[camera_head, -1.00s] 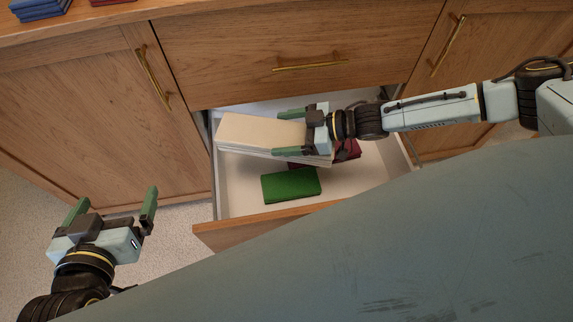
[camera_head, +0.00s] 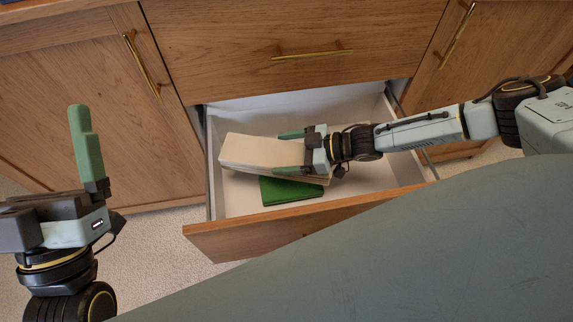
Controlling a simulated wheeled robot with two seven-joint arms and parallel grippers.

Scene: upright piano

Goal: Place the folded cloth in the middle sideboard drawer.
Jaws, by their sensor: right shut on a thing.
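The folded cloth (camera_head: 252,152) is a cream, layered block. My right gripper (camera_head: 290,152) is shut on its right end and holds it over or inside the open middle drawer (camera_head: 345,205) of the wooden sideboard. I cannot tell whether the cloth touches the drawer floor. A green folded item (camera_head: 290,191) lies in the drawer, partly hidden under the cloth. My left gripper (camera_head: 60,150) is at the left, away from the drawer; only one green finger shows clearly, so its opening is unclear.
A closed drawer front (camera_head: 290,30) with a brass handle is above the open one. Closed cabinet doors flank it at left (camera_head: 80,110) and right (camera_head: 455,90). The drawer's right part has bare floor. Pale carpet (camera_head: 160,240) shows at lower left.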

